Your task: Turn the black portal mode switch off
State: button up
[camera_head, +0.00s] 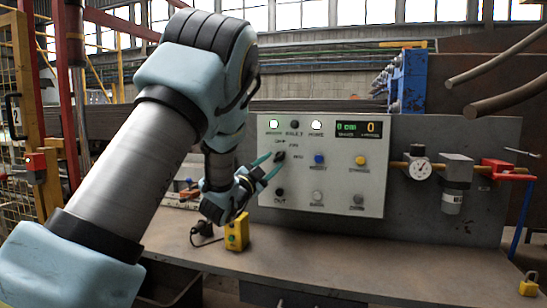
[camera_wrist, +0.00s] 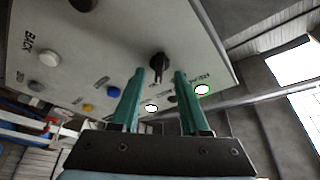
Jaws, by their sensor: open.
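The black portal mode switch (camera_head: 280,157) is a rotary knob on the left part of a light grey control panel (camera_head: 340,177). Small labels around it are too blurred to read surely. My gripper (camera_head: 277,160) has its two teal fingers pointed at the switch. In the wrist view the black switch (camera_wrist: 159,61) shows at the tips, between the open fingers of my gripper (camera_wrist: 160,73). The fingers stand apart on either side of it, with a visible gap. I cannot tell whether either finger touches the knob or the panel face.
Two lit lamps (camera_head: 273,124) (camera_head: 316,125) and a green display (camera_head: 358,129) are above the switch. A blue button (camera_head: 319,160), a yellow button (camera_head: 360,160) and a black button (camera_head: 280,192) are nearby. A yellow box (camera_head: 236,233) stands on the bench (camera_head: 330,265) below.

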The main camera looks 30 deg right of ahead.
jog(key=shift+x, duration=1)
jog(key=shift+s+f, duration=0.1)
grip_shut()
